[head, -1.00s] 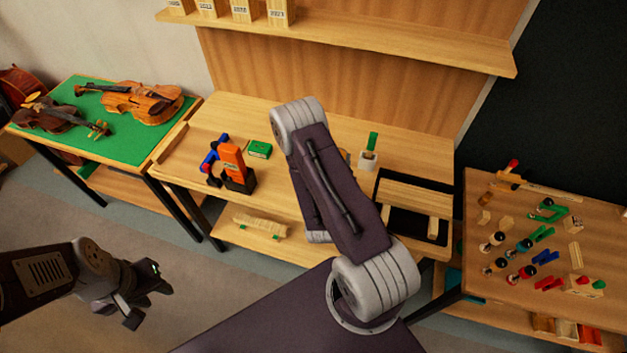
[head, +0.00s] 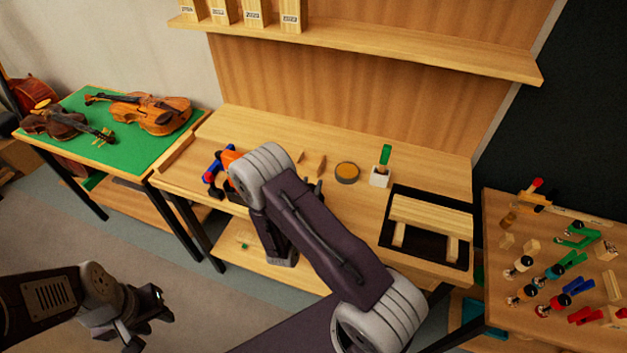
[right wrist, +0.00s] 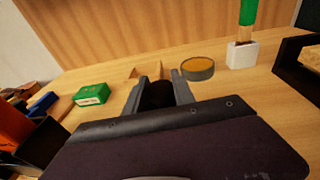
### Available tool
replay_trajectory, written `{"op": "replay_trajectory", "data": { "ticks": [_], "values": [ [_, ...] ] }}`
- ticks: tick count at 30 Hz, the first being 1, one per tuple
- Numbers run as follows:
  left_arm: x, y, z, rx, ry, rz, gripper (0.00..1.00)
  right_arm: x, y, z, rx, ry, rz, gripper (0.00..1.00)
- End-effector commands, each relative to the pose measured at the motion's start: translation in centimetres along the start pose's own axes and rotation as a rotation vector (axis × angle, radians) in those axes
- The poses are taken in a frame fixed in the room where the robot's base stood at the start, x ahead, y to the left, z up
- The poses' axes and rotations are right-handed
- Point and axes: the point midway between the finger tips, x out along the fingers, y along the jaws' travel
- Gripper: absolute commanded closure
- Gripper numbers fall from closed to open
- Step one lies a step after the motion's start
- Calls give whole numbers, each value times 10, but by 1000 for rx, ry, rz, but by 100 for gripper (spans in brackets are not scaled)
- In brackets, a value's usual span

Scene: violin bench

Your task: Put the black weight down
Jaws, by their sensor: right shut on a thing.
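The black weight (right wrist: 157,96) is a dark round piece between the two fingers of my right gripper (right wrist: 159,80) in the right wrist view. My right gripper is shut on it, over the wooden bench (head: 420,165). I cannot tell whether the weight touches the bench top. In the head view, my own right arm hides the weight and most of that gripper. My left gripper (head: 150,318) is empty, with its fingers apart, at the lower left over the floor, away from the bench.
A round tin with an orange top (right wrist: 198,68) and a white holder with a green handle (right wrist: 242,54) stand beyond the right gripper to the right. A green box (right wrist: 91,94) is on its left. Small wooden pieces (right wrist: 146,71) lie just behind. A black-framed tray (head: 386,236) is further right.

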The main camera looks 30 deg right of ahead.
Motion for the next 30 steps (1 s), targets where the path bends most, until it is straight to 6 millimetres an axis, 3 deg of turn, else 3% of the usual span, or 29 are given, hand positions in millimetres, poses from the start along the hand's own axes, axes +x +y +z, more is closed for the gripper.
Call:
{"op": "replay_trajectory", "data": {
  "ticks": [4,16,17,18,30],
  "values": [
    [0,0,0,0,0,0,64,3,0,-13,3,-6,0,100],
    [4,0,0,0,0,0,64,4,0,-19,4,-7,1,100],
    [3,0,0,0,0,0,64,3,0,-19,2,-2,1,61],
    [3,0,0,0,0,0,64,3,0,-19,2,-2,1,50],
    [0,0,0,0,0,0,64,0,1,-16,1,-1,3,48]
  ]
}}
